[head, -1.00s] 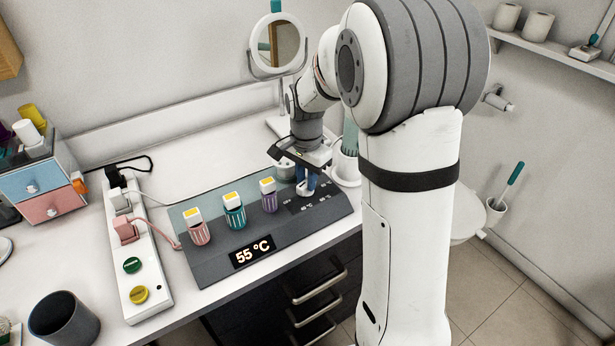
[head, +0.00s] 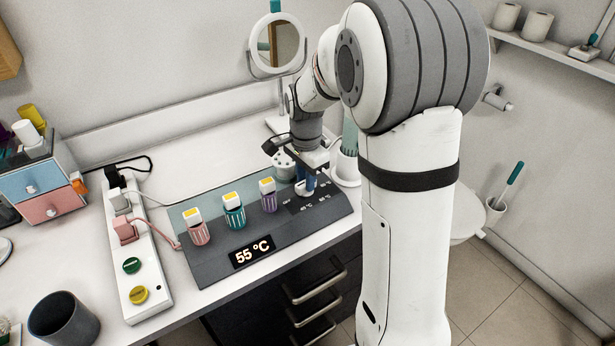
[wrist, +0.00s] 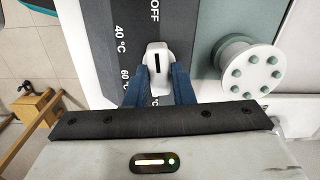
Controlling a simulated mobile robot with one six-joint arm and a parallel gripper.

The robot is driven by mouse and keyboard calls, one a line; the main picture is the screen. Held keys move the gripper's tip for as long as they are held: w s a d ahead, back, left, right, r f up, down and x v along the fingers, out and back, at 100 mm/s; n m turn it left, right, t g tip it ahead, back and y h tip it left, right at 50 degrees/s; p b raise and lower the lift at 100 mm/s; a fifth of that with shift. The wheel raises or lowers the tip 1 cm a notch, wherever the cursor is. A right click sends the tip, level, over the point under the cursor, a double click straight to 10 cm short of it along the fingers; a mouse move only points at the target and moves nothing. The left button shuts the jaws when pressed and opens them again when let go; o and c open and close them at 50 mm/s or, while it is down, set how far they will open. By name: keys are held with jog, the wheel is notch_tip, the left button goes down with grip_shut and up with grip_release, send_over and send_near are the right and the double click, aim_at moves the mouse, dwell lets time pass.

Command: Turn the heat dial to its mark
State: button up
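The heat dial (wrist: 157,58) is a white knob with a black line, seen in the wrist view on a dark panel. The line runs up and down in that picture, its upper end toward the "OFF" print; "40 °C" and "60 °C" are printed to its left. My gripper (wrist: 158,88) has its two blue fingers on either side of the dial and looks shut on it. In the head view my gripper (head: 306,188) is at the right end of the dark control panel (head: 205,268), its fingers largely hiding the dial. The panel's display (head: 252,252) reads 55 °C.
Red, teal (head: 234,212) and purple (head: 268,195) capped knobs stand left of my gripper. A white cylinder with teal dots (wrist: 250,68) is close beside the dial. A round mirror (head: 277,45) stands behind. A power strip (head: 140,265) and grey cup (head: 64,318) are left.

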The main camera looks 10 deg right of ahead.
jog(key=o, duration=0.4)
jog(key=shift+o, duration=0.2)
jog(key=shift+r, duration=0.1)
notch_tip(320, 180, up, 8)
jog(key=shift+f, duration=0.2)
jog(key=shift+s, duration=0.1)
